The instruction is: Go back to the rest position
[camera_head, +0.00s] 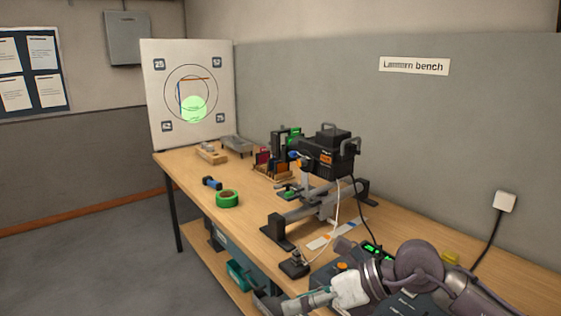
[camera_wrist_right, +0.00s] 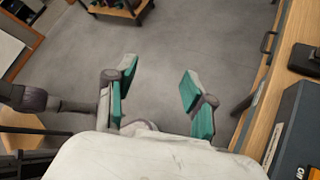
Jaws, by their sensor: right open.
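My right gripper (camera_head: 268,302) is at the bottom of the head view, by the front edge of the bench. In the right wrist view its two teal-padded fingers (camera_wrist_right: 158,85) are spread apart with nothing between them; grey floor shows behind. My right arm comes in from the lower right and covers part of the dark fader console (camera_head: 408,303). My left gripper is not in view.
The wooden bench (camera_head: 190,172) holds a black lamp unit (camera_head: 332,152) on a rail stand, a green tape roll (camera_head: 227,199), a blue-and-black tool (camera_head: 212,183) and a small black switch box (camera_head: 294,264). A white target board (camera_head: 158,98) stands behind. The floor at left is clear.

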